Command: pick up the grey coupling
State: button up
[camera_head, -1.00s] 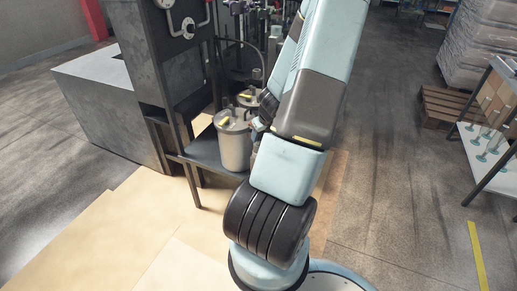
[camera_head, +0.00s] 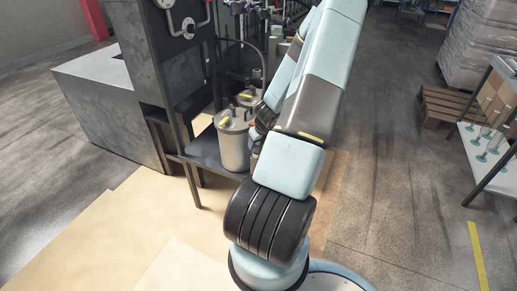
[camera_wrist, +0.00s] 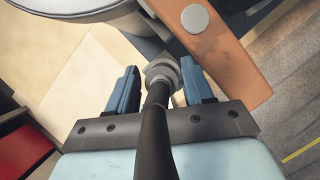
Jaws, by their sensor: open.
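The grey coupling (camera_wrist: 164,68) shows in the wrist view as a light grey, round, ringed piece at the top end of a black rod (camera_wrist: 155,135). The rod comes up from the bottom middle of that view. My gripper (camera_wrist: 158,78) is open, with one blue finger to the left of the coupling and one to the right. Gaps show on both sides, and the right finger is close to the coupling. I cannot tell how deep the coupling sits between the fingers. In the head view my arm hides the coupling and the fingertips.
An orange-brown plate (camera_wrist: 222,50) with a grey disc lies just beyond the fingers. In the head view a silver lidded canister (camera_head: 234,145) stands on a dark shelf (camera_head: 205,150), with another canister (camera_head: 250,97) behind it. A machine frame (camera_head: 180,75) stands at left. Open floor (camera_head: 400,160) lies right.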

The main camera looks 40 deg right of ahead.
jog(key=c, duration=0.9)
jog(key=shift+r, duration=0.1)
